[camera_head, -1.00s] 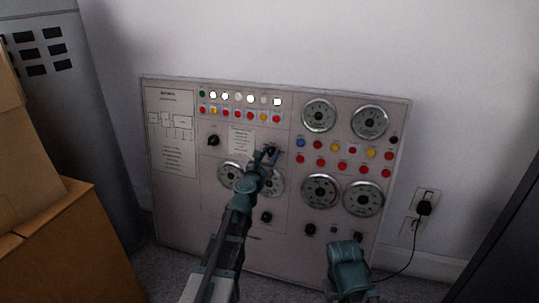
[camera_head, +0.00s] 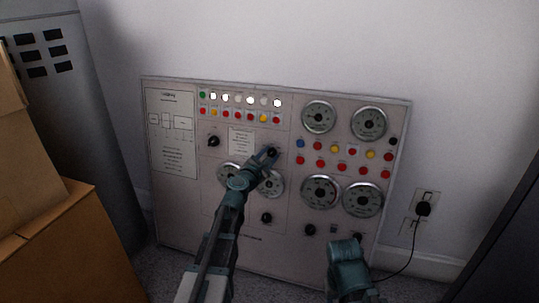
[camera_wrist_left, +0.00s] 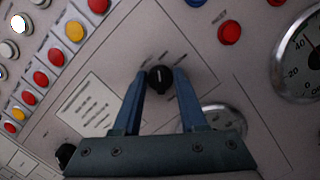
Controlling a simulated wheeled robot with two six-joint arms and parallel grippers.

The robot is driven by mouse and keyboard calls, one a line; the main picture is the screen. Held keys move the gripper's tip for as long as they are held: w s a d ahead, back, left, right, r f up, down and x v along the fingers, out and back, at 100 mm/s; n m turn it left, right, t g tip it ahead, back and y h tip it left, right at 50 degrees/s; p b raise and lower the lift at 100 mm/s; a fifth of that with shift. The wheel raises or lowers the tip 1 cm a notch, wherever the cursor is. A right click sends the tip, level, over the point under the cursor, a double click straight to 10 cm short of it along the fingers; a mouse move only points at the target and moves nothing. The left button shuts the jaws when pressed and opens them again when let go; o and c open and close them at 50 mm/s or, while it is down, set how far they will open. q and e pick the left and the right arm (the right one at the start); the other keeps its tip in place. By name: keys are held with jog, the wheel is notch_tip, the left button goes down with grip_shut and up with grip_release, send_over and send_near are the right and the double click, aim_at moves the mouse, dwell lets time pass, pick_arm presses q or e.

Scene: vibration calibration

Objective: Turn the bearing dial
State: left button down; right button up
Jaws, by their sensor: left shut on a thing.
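A grey-white control panel (camera_head: 222,215) leans against the wall. A small black dial (camera_wrist_left: 160,79) with a white pointer line sits on it, with markings around it too small to read. In the head view this dial (camera_head: 271,152) is partly covered by my left gripper (camera_head: 268,155). In the left wrist view the two blue fingers of my left gripper (camera_wrist_left: 160,82) stand on either side of the dial and are shut on it. Of my right arm, only a teal part shows at the bottom of the head view; its fingers do not show.
Another black dial (camera_head: 213,141) is to the left, and one (camera_head: 266,217) is below. Round gauges (camera_head: 319,117) and rows of coloured buttons surround the area. Cardboard boxes (camera_head: 75,245) stand at the left. A plug (camera_head: 423,208) with a cable is at the right.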

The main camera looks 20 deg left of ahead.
pick_arm(q)
jog(key=m, duration=0.3)
jog(key=m+g+p, duration=0.1)
jog(key=m, duration=0.2)
jog(key=shift+r+h+p, duration=0.1)
jog(key=shift+h+p, duration=0.2)
jog(key=m+g+p, duration=0.1)
jog(key=m, duration=0.4)
jog(key=shift+p, duration=0.3)
jog(key=shift+c, duration=2.3)
grip_release()
jog(key=p+v, duration=0.2)
jog(key=v, duration=1.1)
jog(key=shift+s+a+p, duration=0.2)
jog(key=shift+s+p, duration=0.15)
